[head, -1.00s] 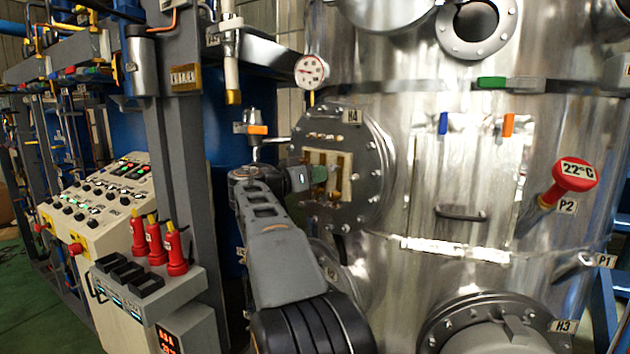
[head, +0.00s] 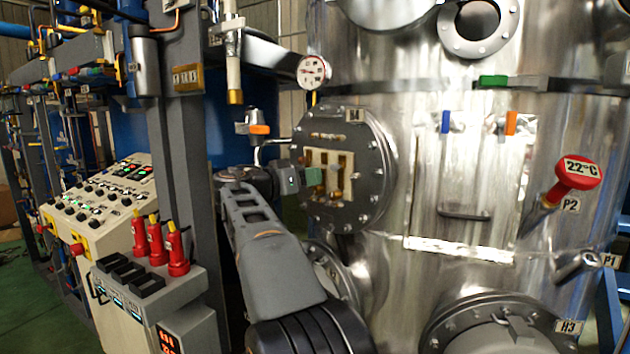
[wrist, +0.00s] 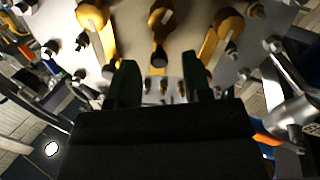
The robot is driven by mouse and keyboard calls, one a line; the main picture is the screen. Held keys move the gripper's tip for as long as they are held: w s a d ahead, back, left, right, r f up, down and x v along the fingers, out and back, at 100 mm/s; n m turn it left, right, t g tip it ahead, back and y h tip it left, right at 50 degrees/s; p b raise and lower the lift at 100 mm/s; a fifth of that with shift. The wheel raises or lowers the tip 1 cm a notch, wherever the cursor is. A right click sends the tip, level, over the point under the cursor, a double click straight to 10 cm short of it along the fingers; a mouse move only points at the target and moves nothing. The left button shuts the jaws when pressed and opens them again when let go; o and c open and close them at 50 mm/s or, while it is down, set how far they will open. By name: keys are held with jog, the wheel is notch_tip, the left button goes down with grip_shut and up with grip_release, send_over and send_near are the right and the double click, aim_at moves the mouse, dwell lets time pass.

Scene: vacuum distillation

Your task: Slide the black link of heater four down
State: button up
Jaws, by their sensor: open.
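Heater four, labelled H4 (head: 354,115), is a round bolted grey flange on the steel vessel. Its pale terminal plate (head: 343,160) carries brass-coloured pieces. In the wrist view, several brass pieces stand on the plate; the middle brass piece (wrist: 160,22) has a dark lower part. I cannot make out clearly which part is the black link. My gripper (head: 316,176) is just left of the plate, pointing at it, and partly hides its left side. In the wrist view my gripper (wrist: 159,63) has its two dark green fingers apart, with nothing seen held between them.
A valve with an orange handle (head: 259,129) is close above my arm. A pressure gauge (head: 313,71) is above the flange. Another flange is below heater four.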

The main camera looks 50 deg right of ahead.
jog(key=w+a+b, duration=0.1)
jog(key=a+b, duration=0.1)
jog(key=a, duration=0.8)
jog(key=shift+a, duration=0.35)
jog(key=shift+w, duration=0.1)
jog(key=w+a+f+n+t+y, duration=0.2)
jog(key=f+n+y, duration=0.3)
jog(key=f, duration=0.4)
jog(key=w+a+f+n+t+y, duration=0.2)
jog(key=f+n+t, duration=0.1)
jog(key=f+n, duration=0.5)
jog(key=s+a+f+n+y, duration=0.3)
jog(key=s+a+f+y, duration=0.8)
jog(key=s+a+f, duration=0.5)
notch_tip(320, 180, down, 4)
jog(key=shift+a+r+t, duration=0.2)
jog(key=shift+a+t, duration=0.2)
jog(key=shift+a, duration=0.05)
jog(key=shift+d, duration=0.1)
